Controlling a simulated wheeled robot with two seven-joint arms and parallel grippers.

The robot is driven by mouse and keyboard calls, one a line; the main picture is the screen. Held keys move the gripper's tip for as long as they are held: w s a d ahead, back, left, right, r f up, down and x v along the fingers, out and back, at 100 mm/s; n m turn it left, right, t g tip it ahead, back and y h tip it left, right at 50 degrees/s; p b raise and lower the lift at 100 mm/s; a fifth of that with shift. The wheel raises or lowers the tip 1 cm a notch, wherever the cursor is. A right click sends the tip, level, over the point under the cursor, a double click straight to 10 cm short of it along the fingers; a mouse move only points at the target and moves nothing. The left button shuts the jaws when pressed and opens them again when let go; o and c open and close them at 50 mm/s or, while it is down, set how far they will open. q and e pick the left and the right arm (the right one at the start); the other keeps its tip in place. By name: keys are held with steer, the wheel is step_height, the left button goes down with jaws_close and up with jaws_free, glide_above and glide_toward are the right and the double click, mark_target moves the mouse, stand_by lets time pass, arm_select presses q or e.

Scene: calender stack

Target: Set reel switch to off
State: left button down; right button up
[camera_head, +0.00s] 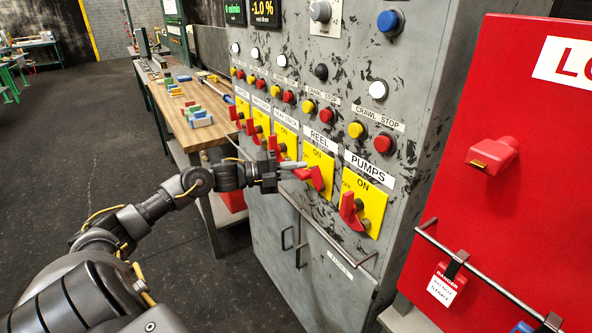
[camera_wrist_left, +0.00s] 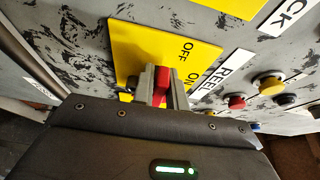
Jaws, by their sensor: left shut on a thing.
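The reel switch is a red handle (camera_head: 317,178) on a yellow plate (camera_head: 318,158) marked ON, under the white REEL label (camera_head: 320,141) on the grey cabinet. My left gripper (camera_head: 303,169) reaches in from the left and is shut on this handle. In the left wrist view, the red handle (camera_wrist_left: 162,78) sits between the fingers (camera_wrist_left: 160,86), against the yellow plate (camera_wrist_left: 150,48) with OFF and ON printed on it. The fingers hide part of the handle, so I cannot tell its exact setting. My right gripper is not in view.
The PUMPS switch (camera_head: 350,211) is close on the right, and several similar red switches are on the left. A cabinet rail (camera_head: 330,240) runs below. A red lockout board (camera_head: 520,190) stands at right. A wooden bench (camera_head: 190,125) with coloured blocks is behind my arm.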

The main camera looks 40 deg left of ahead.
arm_select(q)
steer(key=shift+f, duration=0.1)
steer(key=c, duration=1.4)
jaws_free()
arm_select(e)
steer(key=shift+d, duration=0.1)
